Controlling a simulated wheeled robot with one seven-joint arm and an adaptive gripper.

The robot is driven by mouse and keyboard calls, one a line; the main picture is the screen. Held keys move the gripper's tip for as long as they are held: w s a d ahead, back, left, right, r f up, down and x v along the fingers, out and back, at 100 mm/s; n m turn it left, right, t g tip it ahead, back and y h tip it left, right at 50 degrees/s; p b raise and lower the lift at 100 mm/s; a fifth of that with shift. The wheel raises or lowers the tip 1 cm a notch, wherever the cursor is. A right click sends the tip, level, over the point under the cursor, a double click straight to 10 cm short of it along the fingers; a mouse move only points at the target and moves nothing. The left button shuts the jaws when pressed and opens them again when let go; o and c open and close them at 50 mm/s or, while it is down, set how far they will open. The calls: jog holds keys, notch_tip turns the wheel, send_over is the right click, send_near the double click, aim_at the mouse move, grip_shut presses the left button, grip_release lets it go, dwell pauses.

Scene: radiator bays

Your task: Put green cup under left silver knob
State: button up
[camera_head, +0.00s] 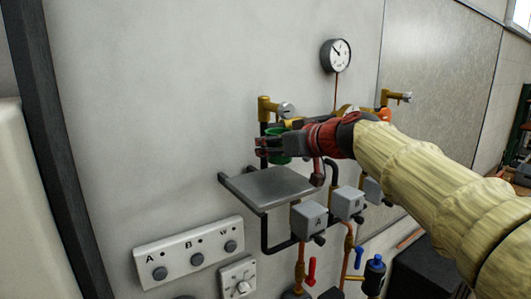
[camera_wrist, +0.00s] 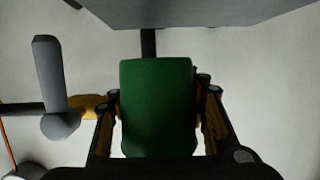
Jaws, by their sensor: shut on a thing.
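My gripper (camera_head: 268,146) is shut on the green cup (camera_head: 279,144). The cup is partly hidden by the fingers. In the wrist view the green cup (camera_wrist: 157,105) sits between both fingers. The left silver knob (camera_head: 287,110) is on a brass fitting (camera_head: 265,106) on the wall, just above the held cup. In the wrist view a grey knob with a lever (camera_wrist: 55,95) shows left of the cup, beside a brass piece. The cup is held above a grey shelf (camera_head: 268,189), with a visible gap between them.
Grey boxes marked A (camera_head: 309,220) and B (camera_head: 347,203) sit right of the shelf. A pressure gauge (camera_head: 336,55) is above. Another silver knob (camera_head: 404,97) is to the right. A switch panel (camera_head: 189,252) is below left. The wall left of the shelf is clear.

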aim_at(266, 169)
jog(key=shift+w+a, duration=0.35)
notch_tip(266, 169, down, 3)
jog(key=shift+w+r, duration=0.1)
jog(key=shift+f, duration=0.3)
jog(key=shift+f, duration=0.15)
jog(key=o, duration=1.2)
jog(key=shift+d+r+p, duration=0.1)
jog(key=shift+r+p, duration=0.2)
jog(key=shift+r, duration=0.05)
jog(key=b+v, duration=0.2)
jog(key=v, duration=1)
jog(key=shift+f+b, duration=0.15)
jog(key=shift+b, duration=0.15)
